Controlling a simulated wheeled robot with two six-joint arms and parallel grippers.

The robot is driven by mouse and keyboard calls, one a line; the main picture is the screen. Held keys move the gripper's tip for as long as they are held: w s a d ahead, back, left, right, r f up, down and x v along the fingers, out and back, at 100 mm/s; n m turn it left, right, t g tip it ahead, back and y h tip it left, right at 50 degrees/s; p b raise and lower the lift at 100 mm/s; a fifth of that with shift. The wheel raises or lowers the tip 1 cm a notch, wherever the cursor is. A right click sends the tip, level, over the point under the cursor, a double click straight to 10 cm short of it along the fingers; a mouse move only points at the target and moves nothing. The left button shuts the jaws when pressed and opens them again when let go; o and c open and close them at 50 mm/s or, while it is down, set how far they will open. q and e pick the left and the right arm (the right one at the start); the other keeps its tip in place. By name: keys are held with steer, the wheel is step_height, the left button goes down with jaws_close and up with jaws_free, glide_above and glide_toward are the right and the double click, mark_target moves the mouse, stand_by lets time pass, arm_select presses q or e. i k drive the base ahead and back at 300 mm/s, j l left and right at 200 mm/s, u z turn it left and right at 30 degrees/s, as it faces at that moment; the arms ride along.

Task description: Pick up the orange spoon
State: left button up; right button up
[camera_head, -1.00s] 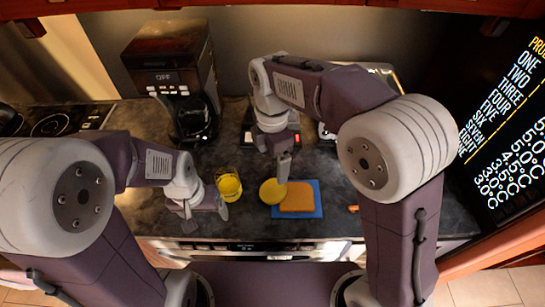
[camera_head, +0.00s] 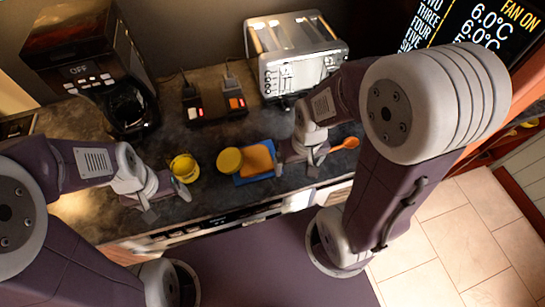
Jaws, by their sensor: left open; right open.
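The orange spoon (camera_head: 346,143) lies on the dark countertop to the right of the blue board. Its rounded end points right, and its handle runs left toward my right gripper. My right gripper (camera_head: 299,166) is open, low over the counter between the board and the spoon. The handle's left end is close to it or partly behind it; I cannot tell whether they touch. My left gripper (camera_head: 152,205) is open and empty near the counter's front edge, left of the yellow cup.
A yellow cup (camera_head: 185,168), a yellow round lid or jar (camera_head: 229,160) and a blue board (camera_head: 240,180) with an orange-brown slab (camera_head: 258,160) stand near the front. A coffee maker (camera_head: 90,70), a black box with switches (camera_head: 213,112) and a toaster (camera_head: 295,55) stand behind.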

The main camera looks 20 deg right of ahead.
mark_target(350, 142)
steer(key=k+l+z, duration=0.15)
steer(key=z, duration=0.35)
steer(key=k+l+z, duration=0.1)
steer(key=l+z, duration=0.25)
steer(key=z, duration=0.15)
